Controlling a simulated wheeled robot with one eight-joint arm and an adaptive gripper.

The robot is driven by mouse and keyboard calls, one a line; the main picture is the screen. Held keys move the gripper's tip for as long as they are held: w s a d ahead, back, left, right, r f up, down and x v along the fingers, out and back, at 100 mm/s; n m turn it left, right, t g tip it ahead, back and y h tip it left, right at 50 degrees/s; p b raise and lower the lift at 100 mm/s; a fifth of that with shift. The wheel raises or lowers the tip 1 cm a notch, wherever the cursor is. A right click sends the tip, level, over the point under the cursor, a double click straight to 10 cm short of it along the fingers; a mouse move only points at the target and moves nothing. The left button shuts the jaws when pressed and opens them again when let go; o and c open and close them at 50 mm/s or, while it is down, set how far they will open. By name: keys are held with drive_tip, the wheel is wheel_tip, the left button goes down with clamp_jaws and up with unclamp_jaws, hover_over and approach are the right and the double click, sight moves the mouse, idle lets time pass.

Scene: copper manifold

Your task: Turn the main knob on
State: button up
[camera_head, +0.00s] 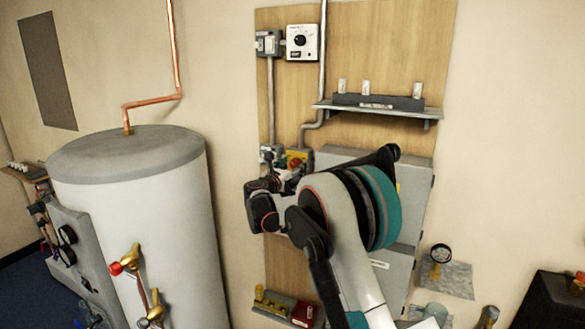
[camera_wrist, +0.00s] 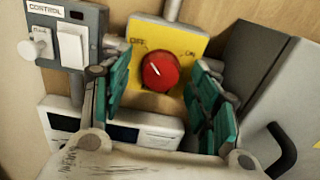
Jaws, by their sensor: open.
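The main knob (camera_wrist: 160,71) is a round red dial with a white mark, on a yellow plate (camera_wrist: 188,45) lettered OFF at left and ON at right. Its mark tilts up and to the left, toward OFF. In the wrist view my gripper (camera_wrist: 160,85) is open, with one green-padded finger on each side of the knob; whether either touches it I cannot tell. In the head view the yellow plate (camera_head: 297,157) shows small on the wooden board, with my gripper (camera_head: 272,183) just below and left of it, partly hiding the area.
A grey control box (camera_wrist: 68,38) with a switch and a white knob stands left of the plate. A grey cabinet (camera_wrist: 275,75) with a black handle is close on the right. A white panel (camera_wrist: 130,125) lies below. A large white tank (camera_head: 140,220) stands left in the head view.

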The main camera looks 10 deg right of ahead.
drive_tip(key=c, duration=1.1)
drive_tip(key=m+b, duration=0.3)
drive_tip(key=shift+f+m, duration=0.2)
drive_tip(key=shift+m, duration=0.1)
drive_tip(key=m+b, duration=0.3)
drive_tip(key=m, duration=0.2)
drive_tip(key=shift+b, duration=0.3)
drive_tip(key=m+b, duration=0.1)
drive_tip(key=m, duration=0.4)
drive_tip(key=shift+r+b, duration=0.1)
drive_tip(key=shift+b, duration=0.3)
drive_tip(key=shift+m+b, duration=0.55)
drive_tip(key=shift+m, duration=1.65)
